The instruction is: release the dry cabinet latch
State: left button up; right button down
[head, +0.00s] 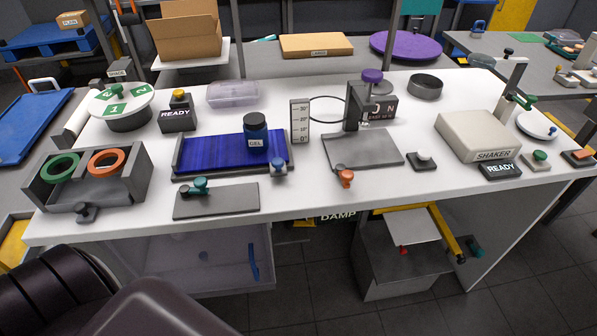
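Under the bench at the left is a cabinet with a clear, see-through front (190,265). It may be the dry cabinet, but I can read no label on it. A blue upright handle or latch piece (253,262) is on its right part. The front looks closed, and I cannot tell whether the latch is engaged. The lower left of the cabinet is hidden behind dark parts of my own body. Neither my left nor my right gripper is in view.
The white bench top (300,190) overhangs the cabinet. A grey bin (390,270) with a yellow bar (430,225) stands under the bench at the right, near a sign reading DAMP (338,217). Dark floor (315,270) is free between cabinet and bin.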

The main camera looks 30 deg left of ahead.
aim_at(290, 225)
jog(key=i+l+u, duration=0.15)
jog(key=i+u, duration=0.15)
jog(key=u, duration=0.2)
jog(key=i+l+u, duration=0.25)
jog(key=u, duration=0.2)
jog(key=i+l+u, duration=0.2)
jog(key=l+u, duration=0.3)
jog(key=i+l+u, duration=0.15)
jog(key=l+u, duration=0.3)
jog(key=j, duration=0.1)
